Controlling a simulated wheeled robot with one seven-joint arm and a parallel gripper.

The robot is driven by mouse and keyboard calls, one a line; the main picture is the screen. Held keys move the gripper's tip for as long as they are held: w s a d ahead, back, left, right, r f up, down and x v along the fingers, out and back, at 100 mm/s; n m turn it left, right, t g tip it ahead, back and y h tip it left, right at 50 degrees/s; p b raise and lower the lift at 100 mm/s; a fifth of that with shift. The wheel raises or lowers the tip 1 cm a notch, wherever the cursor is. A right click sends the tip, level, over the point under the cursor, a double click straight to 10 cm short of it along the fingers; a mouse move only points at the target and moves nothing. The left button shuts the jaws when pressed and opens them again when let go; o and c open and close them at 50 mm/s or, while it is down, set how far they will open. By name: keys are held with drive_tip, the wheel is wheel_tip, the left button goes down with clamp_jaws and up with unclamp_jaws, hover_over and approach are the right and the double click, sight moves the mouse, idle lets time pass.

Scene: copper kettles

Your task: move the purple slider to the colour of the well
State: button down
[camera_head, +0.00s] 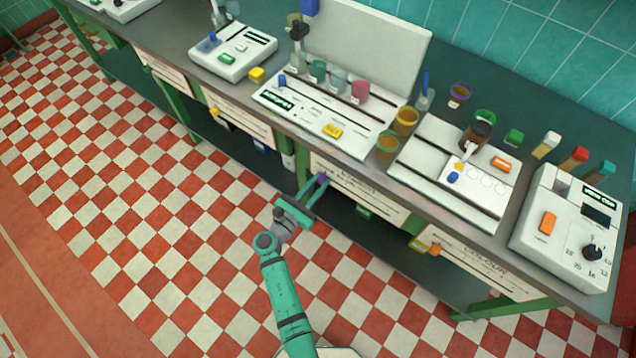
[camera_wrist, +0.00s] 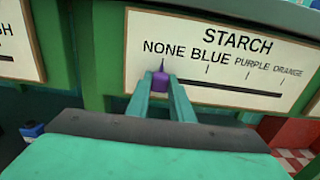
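The purple slider (camera_wrist: 161,80) is at the left end of the dark slot on the white STARCH panel (camera_wrist: 225,55), below NONE. BLUE, PURPLE and ORANGE marks follow to the right. In the head view the panel (camera_head: 372,199) is on the bench front. My green gripper (camera_head: 317,187) is at its left end. In the wrist view its fingers (camera_wrist: 162,90) flank the slider closely. I cannot tell whether they grip it. On the bench, the white spot plate (camera_head: 430,178) has a row of round wells; one well (camera_head: 459,167) looks yellow-orange, the others pale.
A dark brown bottle (camera_head: 476,135) stands over the plate. A COLOUR panel (camera_head: 480,261) with an orange slider (camera_head: 434,249) is to the right. Jars and white instruments line the bench top. The checkered floor (camera_head: 170,230) in front is free.

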drive_tip(key=s+d, duration=0.4)
drive_tip(key=d, duration=0.2)
drive_tip(key=s+d, duration=0.5)
drive_tip(key=d, duration=0.1)
drive_tip(key=s+d, duration=0.4)
drive_tip(key=d, duration=0.2)
drive_tip(key=shift+s+d, duration=0.25)
drive_tip(key=shift+d, duration=0.05)
drive_tip(key=c, duration=1.6)
unclamp_jaws()
drive_tip(key=shift+d, duration=0.1)
drive_tip(key=shift+o, duration=0.2)
approach(388, 214)
drive_tip(key=shift+a+v, duration=0.25)
drive_tip(key=shift+v, duration=2.05)
drive_tip(key=shift+d, duration=0.3)
drive_tip(key=shift+f, duration=0.1)
